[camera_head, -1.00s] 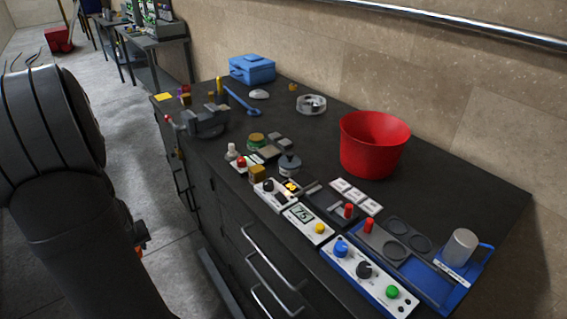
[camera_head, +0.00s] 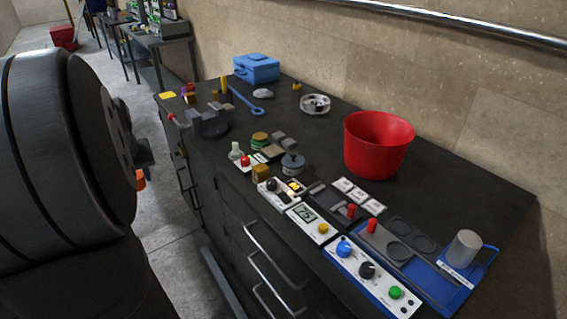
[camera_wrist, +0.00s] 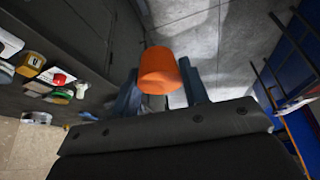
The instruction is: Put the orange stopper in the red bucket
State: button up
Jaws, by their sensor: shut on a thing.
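The orange stopper (camera_wrist: 160,68) is held between the two fingers of my gripper (camera_wrist: 160,92) in the wrist view, with grey floor behind it. In the head view, a small part of the orange stopper (camera_head: 140,180) shows at the right side of my arm, left of the workbench and over the floor. My gripper (camera_head: 142,160) is mostly hidden there behind my arm. The red bucket (camera_head: 377,145) stands upright on the dark bench toward the wall. It is well to the right of my gripper; its bottom inside is not visible.
Open bench surface lies left of the bucket.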

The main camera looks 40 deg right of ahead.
jog(key=s+d+m+g+h, duration=0.1)
jog(key=s+d+m, duration=0.25)
jog(key=d, duration=1.35)
jog(key=s+d+m+h, duration=0.1)
jog(key=s+d+m, duration=0.25)
jog(key=d, duration=1.35)
jog(key=s+d+m+g+h, duration=0.1)
jog(key=s+d+m, duration=0.2)
jog(key=s+d, duration=1.1)
jog(key=s+d+m+g+h, duration=0.1)
jog(key=s+d+m, duration=0.1)
jog(key=s+d, duration=1.2)
send_over(377, 192)
jog(key=a, duration=0.1)
jog(key=f, duration=1.2)
jog(key=shift+s+a, duration=0.2)
jog(key=shift+s, duration=0.2)
jog(key=shift+w+f, duration=0.25)
jog(key=shift+f, duration=1.9)
jog(key=shift+f, duration=0.1)
